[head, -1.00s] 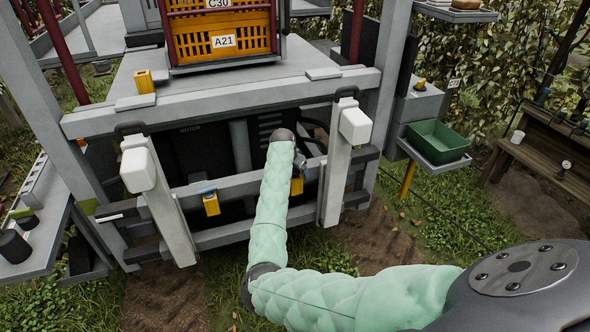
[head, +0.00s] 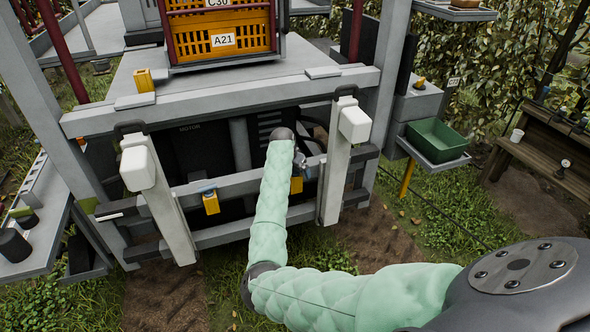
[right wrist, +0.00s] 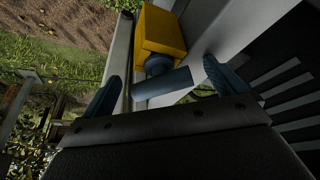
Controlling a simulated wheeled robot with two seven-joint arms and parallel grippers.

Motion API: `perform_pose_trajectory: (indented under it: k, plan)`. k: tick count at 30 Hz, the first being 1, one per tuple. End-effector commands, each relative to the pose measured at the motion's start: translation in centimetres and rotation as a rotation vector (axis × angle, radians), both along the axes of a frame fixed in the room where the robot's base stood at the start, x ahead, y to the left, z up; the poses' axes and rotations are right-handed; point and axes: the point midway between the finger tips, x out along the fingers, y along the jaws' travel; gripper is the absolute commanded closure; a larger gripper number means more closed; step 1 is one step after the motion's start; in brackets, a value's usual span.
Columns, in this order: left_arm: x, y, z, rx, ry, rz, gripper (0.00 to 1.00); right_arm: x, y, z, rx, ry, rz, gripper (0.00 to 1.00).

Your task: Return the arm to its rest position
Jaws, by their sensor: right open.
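My right arm, in a pale green sleeve, reaches forward to the front of the grey machine frame (head: 250,108). My right gripper (head: 304,167) is small and partly hidden by the wrist in the head view. In the right wrist view the right gripper (right wrist: 160,70) is open, with its two dark blue-grey fingers apart. A yellow box (right wrist: 160,32) with a dark round collar and a grey-blue cylinder (right wrist: 162,84) lies between and beyond the fingers. The cylinder appears clear of both fingers. The yellow box also shows beside the gripper in the head view (head: 297,185). My left gripper is out of view.
Two slanted posts with white caps (head: 138,168) (head: 354,124) flank the arm. Another yellow box (head: 211,203) sits on the lower rail. A green bin (head: 437,141) stands on a side shelf at the right. An orange crate labelled A21 (head: 200,44) rests on the platform. Grass lies below.

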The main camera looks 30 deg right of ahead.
Motion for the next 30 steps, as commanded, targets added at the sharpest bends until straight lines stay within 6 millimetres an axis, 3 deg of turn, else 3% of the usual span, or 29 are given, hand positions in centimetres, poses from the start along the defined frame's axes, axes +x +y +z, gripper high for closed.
perform_pose_trajectory:
  k: [11, 30]
  plan:
    - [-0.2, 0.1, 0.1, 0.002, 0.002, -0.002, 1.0, 0.0, 0.2, -0.2, 0.004, 0.004, 0.002, 0.0]
    - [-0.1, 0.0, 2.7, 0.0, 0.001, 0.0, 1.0, 0.0, 0.1, 3.1, 0.001, 0.001, 0.001, 0.0]
